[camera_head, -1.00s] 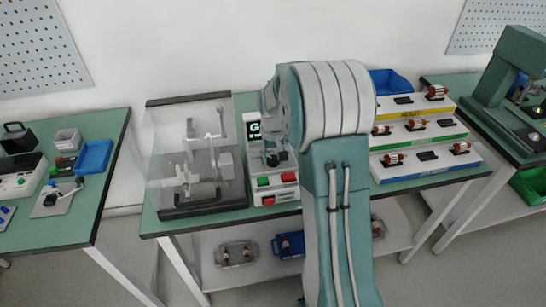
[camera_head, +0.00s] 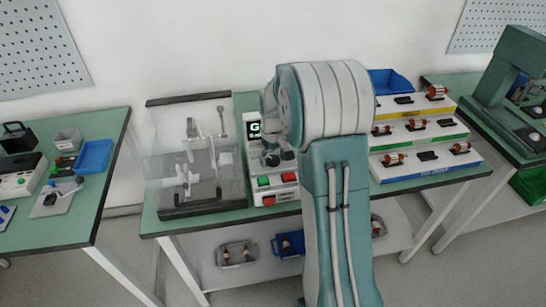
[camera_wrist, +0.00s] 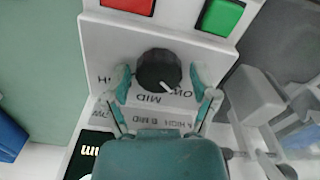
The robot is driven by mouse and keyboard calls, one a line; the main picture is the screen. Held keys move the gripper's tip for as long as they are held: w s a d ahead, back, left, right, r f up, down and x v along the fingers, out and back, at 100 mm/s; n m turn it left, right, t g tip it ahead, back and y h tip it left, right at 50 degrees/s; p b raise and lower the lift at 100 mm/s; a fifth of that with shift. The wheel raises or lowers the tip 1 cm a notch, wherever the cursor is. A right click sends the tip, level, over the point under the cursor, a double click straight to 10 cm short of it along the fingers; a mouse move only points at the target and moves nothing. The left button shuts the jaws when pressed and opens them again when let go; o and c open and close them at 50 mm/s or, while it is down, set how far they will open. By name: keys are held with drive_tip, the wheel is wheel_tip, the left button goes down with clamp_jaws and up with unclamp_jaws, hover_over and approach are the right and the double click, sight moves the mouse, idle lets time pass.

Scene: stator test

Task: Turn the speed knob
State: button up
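The speed knob (camera_wrist: 158,70) is a black ridged dial on a white control box (camera_wrist: 105,50) in the wrist view. Its white pointer mark points down and right, between the MID and LOW labels. My gripper (camera_wrist: 160,80) is open, with one teal fingertip on each side of the knob. Small gaps show between the fingertips and the knob. In the head view the control box (camera_head: 255,171) stands left of my arm, which hides part of it. The knob is hard to make out there.
A red button (camera_wrist: 130,4) and a green button (camera_wrist: 221,16) sit just beyond the knob. A dark display (camera_head: 254,130) is on the box. A clear-covered fixture (camera_head: 205,208) stands close on the left. Stepped racks (camera_head: 430,177) of parts stand right of my arm.

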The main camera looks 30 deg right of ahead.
sight(272, 159)
drive_tip(key=shift+w+r, duration=0.1)
drive_tip(key=shift+r, duration=0.1)
wheel_tip(272, 159, up, 12)
idle(0.7)
drive_tip(key=shift+f, duration=0.1)
drive_tip(key=s+a+r+t, duration=0.3)
drive_tip(key=s+a+r, duration=0.55)
drive_tip(key=s, duration=0.45)
drive_tip(key=s+a+f+t, duration=0.1)
drive_tip(key=s+a, duration=0.2)
drive_tip(key=s, duration=0.3)
drive_tip(key=s+a+f+t, duration=0.1)
drive_tip(key=s+a, duration=0.1)
drive_tip(key=s, duration=0.5)
drive_tip(key=shift+a+f+t, duration=0.3)
drive_tip(key=shift+a+t, duration=0.1)
